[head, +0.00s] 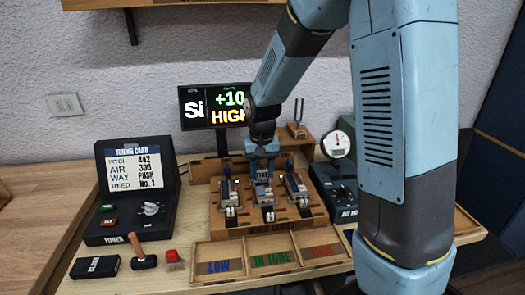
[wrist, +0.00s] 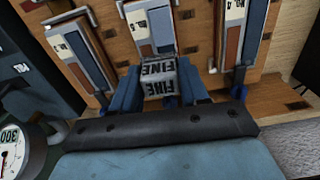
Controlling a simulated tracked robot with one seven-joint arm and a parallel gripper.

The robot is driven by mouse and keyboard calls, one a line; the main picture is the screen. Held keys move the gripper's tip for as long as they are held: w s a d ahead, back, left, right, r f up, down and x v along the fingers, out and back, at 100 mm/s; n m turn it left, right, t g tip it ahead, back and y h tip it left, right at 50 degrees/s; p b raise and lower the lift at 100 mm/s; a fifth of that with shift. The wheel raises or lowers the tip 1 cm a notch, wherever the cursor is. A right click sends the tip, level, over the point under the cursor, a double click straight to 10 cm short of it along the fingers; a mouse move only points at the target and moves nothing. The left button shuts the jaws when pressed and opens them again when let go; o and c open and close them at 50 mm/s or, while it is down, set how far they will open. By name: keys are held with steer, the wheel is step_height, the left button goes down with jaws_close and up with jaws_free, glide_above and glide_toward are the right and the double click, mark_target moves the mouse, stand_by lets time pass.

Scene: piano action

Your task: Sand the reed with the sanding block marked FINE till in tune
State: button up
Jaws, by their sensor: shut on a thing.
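My gripper (head: 262,160) is shut on the sanding block (wrist: 158,82), whose label FINE shows between the fingers in the wrist view. The gripper (wrist: 158,92) is at the middle of three reed stations on the wooden bench (head: 268,222). The block is over or against the middle station (wrist: 152,28); I cannot tell whether it touches the reed, which is mostly hidden. The display (head: 215,107) reads Si, +10 and HIGH. The tuning card (head: 138,162) reads pitch 442, air 300, way PUSH, reed No. 1.
Trays marked LOW (head: 218,267) and IN TUNE (head: 270,259), plus one with red lettering (head: 320,250), lie in front. A dial gauge (head: 336,144) stands right; it shows 300 in the wrist view (wrist: 12,155). A hammer (head: 142,256), black box (head: 95,267) and red-topped item (head: 172,257) lie front left.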

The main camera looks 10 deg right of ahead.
steer(key=shift+a+f, duration=0.25)
steer(key=shift+a, duration=0.2)
steer(key=shift+a+f, duration=0.25)
steer(key=shift+a+r, duration=0.15)
steer(key=shift+a, duration=0.1)
steer(key=shift+d, duration=0.9)
steer(key=shift+a+f, duration=0.2)
steer(key=shift+a, duration=0.45)
steer(key=shift+a+r, duration=0.2)
steer(key=shift+a, duration=0.2)
steer(key=shift+r, duration=3.85)
